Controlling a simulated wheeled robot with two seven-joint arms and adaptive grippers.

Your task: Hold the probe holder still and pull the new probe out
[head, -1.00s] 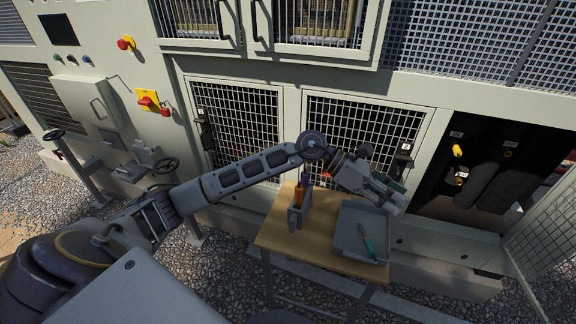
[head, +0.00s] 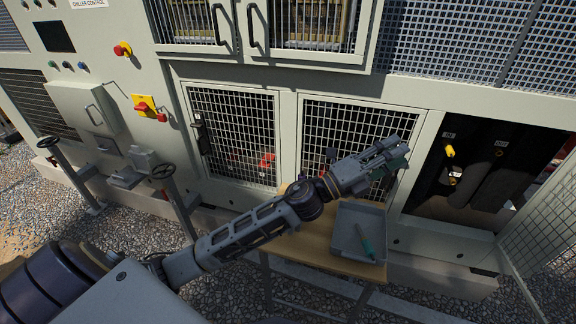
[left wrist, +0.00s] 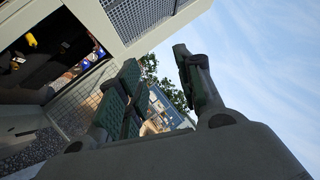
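My left gripper (head: 396,152) is raised above the wooden table (head: 300,250), over the back of the grey tray, pointing up and right. In the left wrist view its fingers (left wrist: 157,62) stand apart with nothing between them. A slim teal-handled item (head: 365,243) lies in the grey tray (head: 345,225); I cannot tell whether it is a probe. The probe holder is hidden behind my left arm in the head view. My right gripper is not in view.
Mesh doors (head: 235,135) of the chiller stand behind the table. To the right is an open bay with dark pipes and a yellow valve handle (head: 449,151). A valve handwheel (head: 164,171) stands at left. Gravel lies in front.

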